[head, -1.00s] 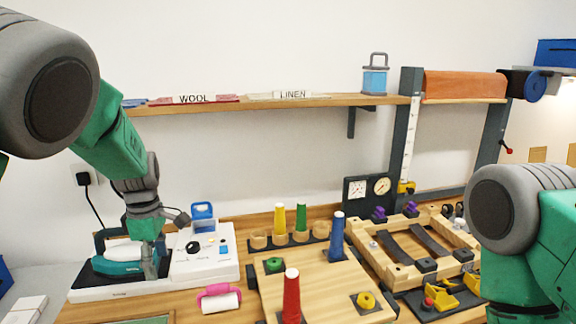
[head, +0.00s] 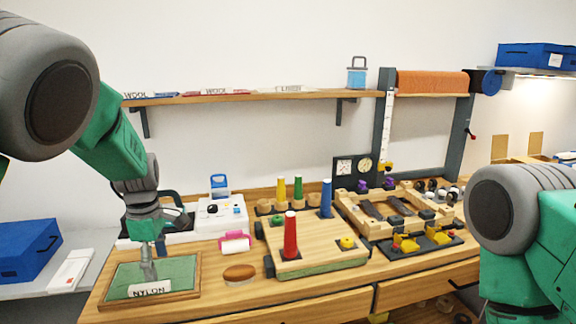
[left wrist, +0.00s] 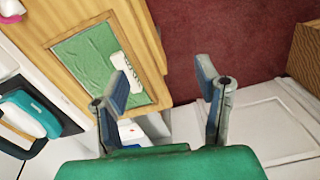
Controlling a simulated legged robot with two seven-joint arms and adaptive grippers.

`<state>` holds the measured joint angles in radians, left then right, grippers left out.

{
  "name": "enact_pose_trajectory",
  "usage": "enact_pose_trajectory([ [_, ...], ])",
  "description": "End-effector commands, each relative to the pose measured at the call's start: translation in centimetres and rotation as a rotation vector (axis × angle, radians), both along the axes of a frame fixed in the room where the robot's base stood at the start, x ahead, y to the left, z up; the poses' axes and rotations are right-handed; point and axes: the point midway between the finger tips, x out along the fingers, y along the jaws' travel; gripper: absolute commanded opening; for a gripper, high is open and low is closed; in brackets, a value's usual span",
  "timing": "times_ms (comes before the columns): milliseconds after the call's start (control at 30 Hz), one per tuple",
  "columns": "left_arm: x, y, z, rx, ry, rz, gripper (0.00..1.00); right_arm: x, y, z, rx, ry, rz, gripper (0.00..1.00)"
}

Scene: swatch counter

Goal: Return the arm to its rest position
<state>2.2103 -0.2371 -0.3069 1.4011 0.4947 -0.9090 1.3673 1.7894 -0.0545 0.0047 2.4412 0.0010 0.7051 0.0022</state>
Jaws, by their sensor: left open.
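My left arm (head: 110,140) comes in from the left with its forearm hanging down. My left gripper (head: 148,270) points downward and shows in front of the green swatch tray with the NYLON label (head: 150,289) in the head view. In the left wrist view, the gripper (left wrist: 162,85) has its two fingers wide apart with nothing between them. The wooden-framed tray (left wrist: 88,62) lies beyond the left finger there, apart from it. My right arm (head: 510,215) shows at the right edge; its gripper is out of view.
A white station (head: 205,217), pink-handled roller (head: 235,243), brown oval pad (head: 240,273) and wooden board (head: 320,247) with a red cone (head: 290,237) stand on the bench. A blue box (head: 25,250) sits at left. Dark red floor (left wrist: 220,35) shows in the wrist view.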

Motion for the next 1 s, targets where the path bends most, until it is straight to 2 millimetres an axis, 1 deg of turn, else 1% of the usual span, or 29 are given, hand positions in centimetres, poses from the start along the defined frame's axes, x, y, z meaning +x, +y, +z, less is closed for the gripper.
enact_pose_trajectory([
  [33,-0.5,0.3,-1.3,0.006,0.007,-0.014,0.57,0.0,0.0,-0.3,0.000,-0.001,0.000,0.00],
  [233,-1.9,1.3,-5.0,0.034,0.012,-0.092,0.57,0.1,0.0,-1.0,0.000,-0.001,0.000,0.00],
  [367,-3.5,2.2,-8.2,0.058,0.019,-0.165,0.57,0.1,0.0,-1.7,0.000,-0.001,0.000,0.00],
  [467,-5.1,2.8,-11.0,0.078,0.025,-0.239,0.57,0.0,0.0,-2.3,0.000,-0.001,0.000,0.00],
  [567,-7.2,3.6,-14.5,0.100,0.038,-0.333,0.57,0.0,0.0,-3.1,0.000,-0.001,0.000,0.00],
  [633,-9.2,4.1,-17.4,0.116,0.050,-0.419,0.57,0.0,0.0,-3.8,0.000,0.000,0.000,0.00],
  [667,-10.2,4.3,-18.8,0.123,0.056,-0.466,0.57,0.0,0.0,-4.2,0.000,0.000,0.000,0.00],
  [700,-11.9,4.6,-20.9,0.131,0.066,-0.534,0.57,0.0,0.0,-4.7,0.000,0.000,0.000,0.00],
  [767,-14.9,4.9,-24.2,0.141,0.081,-0.661,0.57,0.0,0.0,-5.7,0.000,0.000,0.000,0.00],
  [800,-17.2,5.0,-26.4,0.145,0.090,-0.757,0.57,0.0,0.0,-6.4,0.000,0.000,0.000,0.00],
  [867,-20.8,4.8,-29.4,0.145,0.099,-0.915,0.57,0.0,0.0,-7.4,0.000,0.000,0.000,0.00],
  [900,-23.3,4.5,-31.2,0.138,0.100,-1.022,0.57,0.0,0.0,-8.1,0.000,0.000,0.000,0.00],
  [967,-27.0,3.8,-33.3,0.122,0.094,-1.186,0.57,0.0,0.0,-9.2,0.000,0.000,0.000,0.00],
  [1000,-29.3,3.2,-34.4,0.110,0.084,-1.288,0.57,0.0,0.0,-9.8,0.000,0.000,0.000,0.00],
])
